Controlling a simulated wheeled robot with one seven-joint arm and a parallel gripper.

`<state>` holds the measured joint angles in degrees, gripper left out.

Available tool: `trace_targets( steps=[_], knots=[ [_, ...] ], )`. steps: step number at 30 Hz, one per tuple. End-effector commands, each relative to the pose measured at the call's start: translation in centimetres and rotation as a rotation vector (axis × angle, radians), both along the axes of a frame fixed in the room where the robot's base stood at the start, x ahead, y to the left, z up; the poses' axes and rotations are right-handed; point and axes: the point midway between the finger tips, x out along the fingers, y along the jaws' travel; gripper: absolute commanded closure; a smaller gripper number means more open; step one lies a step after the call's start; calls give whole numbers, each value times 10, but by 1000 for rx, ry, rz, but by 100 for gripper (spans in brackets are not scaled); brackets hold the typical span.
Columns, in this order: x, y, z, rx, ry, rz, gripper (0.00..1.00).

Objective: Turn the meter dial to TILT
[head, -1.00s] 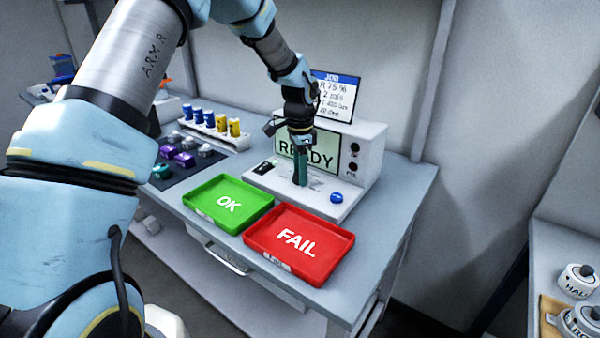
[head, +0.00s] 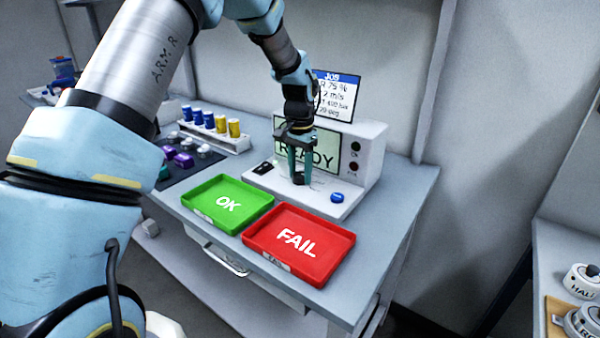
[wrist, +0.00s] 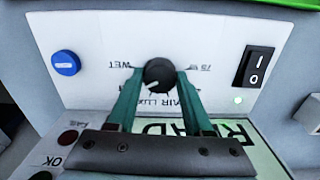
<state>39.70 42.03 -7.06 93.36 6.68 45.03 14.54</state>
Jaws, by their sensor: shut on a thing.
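The meter dial (wrist: 159,72) is a small round black knob on the white sloped front of the meter (head: 338,210). My gripper (wrist: 159,78) has its two green fingers on either side of the dial and is shut on it. In the wrist view a pale mark on the knob points toward the lower left. WET, LUX and AIR can be read around it; other lettering is partly hidden or unclear, and I cannot make out TILT.
The meter's screen (head: 326,160) reads READY. A blue button (head: 337,197) and a black rocker switch (wrist: 254,66) flank the dial. A green OK tray (head: 228,204) and a red FAIL tray (head: 299,244) lie in front. Capped vials (head: 209,119) stand at the left.

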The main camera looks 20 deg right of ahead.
Motion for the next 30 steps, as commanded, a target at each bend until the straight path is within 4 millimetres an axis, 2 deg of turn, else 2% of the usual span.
trace_targets(
  steps=[14,15,22,30],
  knots=[
    [0,-1,1,-1,0,14,100],
    [0,-1,1,-1,0,13,45],
    [0,0,0,-1,0,13,19],
    [0,0,1,-1,0,13,19]
  ],
)
